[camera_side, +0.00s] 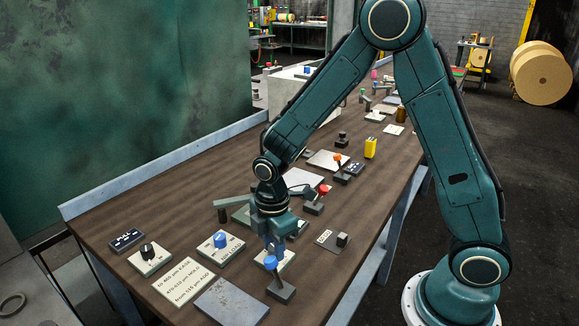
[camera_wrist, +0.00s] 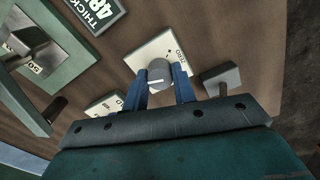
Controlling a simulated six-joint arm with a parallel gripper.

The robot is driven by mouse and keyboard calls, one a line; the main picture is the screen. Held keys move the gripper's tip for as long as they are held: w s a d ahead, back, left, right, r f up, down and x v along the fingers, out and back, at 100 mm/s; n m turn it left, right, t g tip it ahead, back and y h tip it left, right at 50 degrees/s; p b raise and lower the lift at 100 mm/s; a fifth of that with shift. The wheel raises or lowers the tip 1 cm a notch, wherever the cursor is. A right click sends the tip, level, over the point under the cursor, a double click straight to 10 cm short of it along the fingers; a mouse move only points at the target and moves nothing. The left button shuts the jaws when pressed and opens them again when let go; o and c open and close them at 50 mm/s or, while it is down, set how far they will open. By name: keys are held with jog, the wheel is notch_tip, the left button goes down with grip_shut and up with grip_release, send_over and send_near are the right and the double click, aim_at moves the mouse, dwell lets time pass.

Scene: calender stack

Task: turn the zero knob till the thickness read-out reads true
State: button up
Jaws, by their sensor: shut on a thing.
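A grey round knob (camera_wrist: 159,76) with a white pointer line stands on a pale labelled plate (camera_wrist: 150,53) in the wrist view. My gripper (camera_wrist: 162,84) has its two blue fingers on either side of the knob, shut on it. The pointer line lies roughly level across the picture. The thickness read-out (camera_wrist: 93,10) is cut off at the top edge; it shows "THICK" and large digits starting "48". In the side view my gripper (camera_side: 274,243) reaches down to the pale plate (camera_side: 288,259), and its fingers hide the knob.
A blue-topped lever on a dark base (camera_side: 280,290) stands just in front of my gripper. A blue-knob plate (camera_side: 232,253), a black-knob plate (camera_side: 149,260) and a written card (camera_side: 183,283) lie to the left. A green-framed device (camera_wrist: 88,45) with a dial sits nearby in the wrist view.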

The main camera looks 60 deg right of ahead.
jog(key=m, duration=0.4)
jog(key=shift+m, duration=0.3)
jog(key=m, duration=0.3)
jog(key=shift+m, duration=0.3)
jog(key=m, duration=0.4)
jog(key=shift+m, duration=2)
jog(key=o, duration=1)
notch_tip(320, 180, up, 14)
jog(key=shift+f, duration=0.1)
